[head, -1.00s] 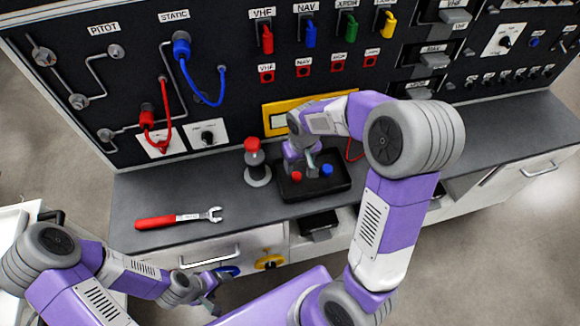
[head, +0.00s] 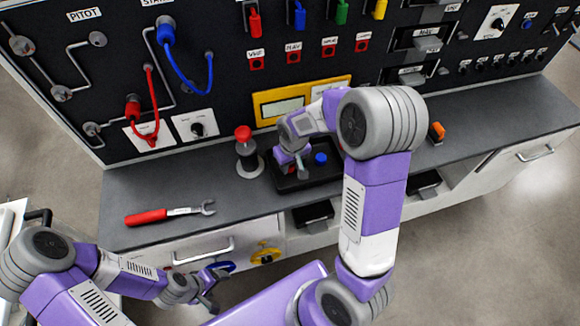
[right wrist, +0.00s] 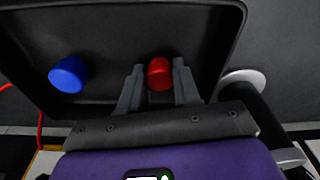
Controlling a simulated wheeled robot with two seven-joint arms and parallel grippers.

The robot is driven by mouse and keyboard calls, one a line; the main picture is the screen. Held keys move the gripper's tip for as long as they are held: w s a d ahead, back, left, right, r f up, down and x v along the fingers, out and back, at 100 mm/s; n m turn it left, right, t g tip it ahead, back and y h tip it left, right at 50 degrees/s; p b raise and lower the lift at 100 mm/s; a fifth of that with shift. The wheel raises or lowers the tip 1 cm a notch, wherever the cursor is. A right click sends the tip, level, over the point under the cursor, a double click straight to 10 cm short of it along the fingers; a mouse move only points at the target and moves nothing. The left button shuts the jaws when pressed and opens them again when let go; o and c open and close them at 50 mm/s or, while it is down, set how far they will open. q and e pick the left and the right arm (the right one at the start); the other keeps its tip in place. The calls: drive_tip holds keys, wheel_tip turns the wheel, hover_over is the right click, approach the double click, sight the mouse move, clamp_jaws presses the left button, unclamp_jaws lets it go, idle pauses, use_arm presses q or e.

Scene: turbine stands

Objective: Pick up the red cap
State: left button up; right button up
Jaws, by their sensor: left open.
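The red cap (right wrist: 159,73) is in the black tray (right wrist: 110,103) in the right wrist view, and in the head view my gripper hides it. My right gripper (right wrist: 158,88) is open, with one finger on each side of the cap and a small gap visible by the left finger. I cannot tell whether a finger touches it. In the head view my right gripper (head: 297,170) is low over the left part of the tray (head: 292,183). My left gripper (head: 211,292) is open and empty, in front of the counter's drawers.
A blue cap (head: 320,158) sits in the same tray, also seen in the right wrist view (right wrist: 68,74). A red-topped post (head: 246,150) stands close left of the tray. A wrench (head: 170,214) lies on the counter at left. The panel (head: 110,70) rises behind.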

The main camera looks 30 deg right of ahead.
clamp_jaws()
wheel_tip(320, 180, up, 10)
drive_tip(key=p, duration=0.3)
drive_tip(key=shift+p, duration=0.3)
drive_tip(key=shift+c, duration=0.6)
unclamp_jaws()
clamp_jaws()
